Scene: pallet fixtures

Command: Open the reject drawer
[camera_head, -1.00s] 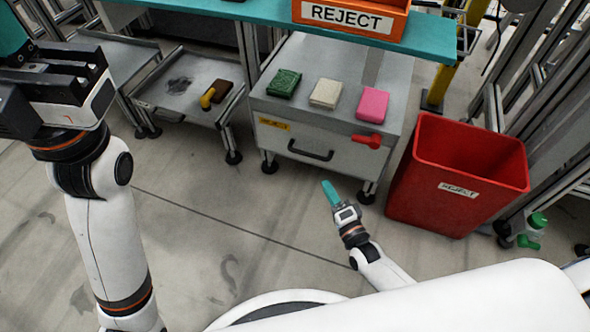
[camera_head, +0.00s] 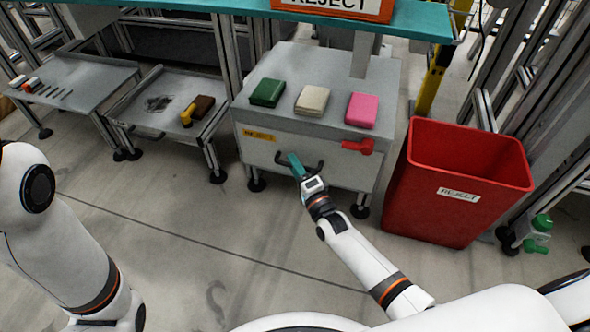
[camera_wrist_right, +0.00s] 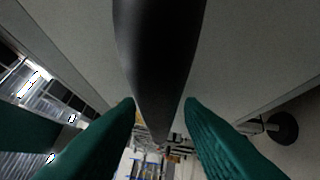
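The reject drawer (camera_head: 345,175) is the front of a grey cabinet, with a yellow label (camera_head: 259,136) at its upper left. It looks closed, flush with the cabinet. Its dark bar handle (camera_head: 316,166) is partly hidden by my right gripper (camera_head: 296,165), which is at the handle. In the right wrist view the handle (camera_wrist_right: 160,60) runs between the two teal fingers, which are apart on either side of it. I cannot tell whether they touch it. My left gripper is out of view.
Green (camera_head: 267,92), cream (camera_head: 311,100) and pink (camera_head: 361,110) blocks lie on the cabinet top. A red reject bin (camera_head: 435,205) stands close at right. A low grey table (camera_head: 160,115) is at left. The floor in front is clear.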

